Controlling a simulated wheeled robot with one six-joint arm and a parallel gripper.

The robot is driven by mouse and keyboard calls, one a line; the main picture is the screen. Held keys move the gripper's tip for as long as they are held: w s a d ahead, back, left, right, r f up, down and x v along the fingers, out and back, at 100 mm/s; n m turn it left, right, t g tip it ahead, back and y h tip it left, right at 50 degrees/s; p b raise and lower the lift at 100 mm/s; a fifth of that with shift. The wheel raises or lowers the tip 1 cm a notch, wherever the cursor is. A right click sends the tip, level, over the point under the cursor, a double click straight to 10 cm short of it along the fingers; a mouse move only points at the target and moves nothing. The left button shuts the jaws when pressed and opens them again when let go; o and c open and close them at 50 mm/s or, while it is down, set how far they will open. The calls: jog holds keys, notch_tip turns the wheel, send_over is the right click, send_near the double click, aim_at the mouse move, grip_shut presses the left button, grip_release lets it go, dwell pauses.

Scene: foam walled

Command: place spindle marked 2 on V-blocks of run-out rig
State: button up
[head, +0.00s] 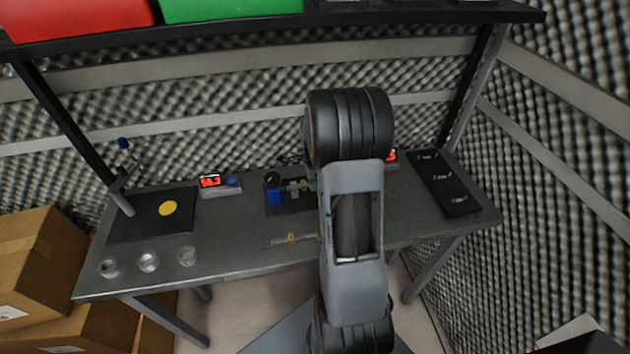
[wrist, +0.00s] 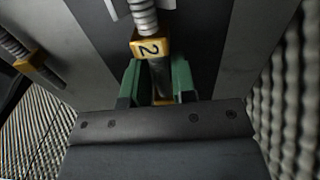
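The spindle marked 2 (wrist: 148,47) shows in the wrist view, with a yellow collar bearing a black 2 and a ribbed metal shaft above it. My gripper's green fingers (wrist: 158,88) stand on either side of its darker section; whether they press on it I cannot tell. Another spindle with a yellow collar (wrist: 28,65) lies at the left of the wrist view. In the head view my arm hides most of my gripper. The run-out rig (head: 290,208) has a dark base and a blue part, and its right side is hidden by my arm. A spindle (head: 290,239) lies near the bench's front edge.
On the grey bench (head: 245,255) stand a red-digit display (head: 218,186), a dark mat with a yellow disc (head: 168,208), a stand and several glass jars (head: 148,262) at left. A dark tray (head: 445,182) is at right. A shelf with red and green bins hangs above.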

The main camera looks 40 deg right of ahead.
jog(key=shift+o, duration=1.4)
jog(key=shift+r, duration=0.15)
jog(key=s+a+r+n, duration=0.1)
jog(key=a+r+n, duration=0.35)
jog(key=r, duration=0.95)
jog(key=s+a+n+t, duration=0.3)
jog(key=s+a+n, duration=0.8)
jog(key=a+n, duration=0.5)
jog(key=n, duration=0.3)
jog(key=shift+s+a+t, duration=0.15)
jog(key=shift+t, duration=0.25)
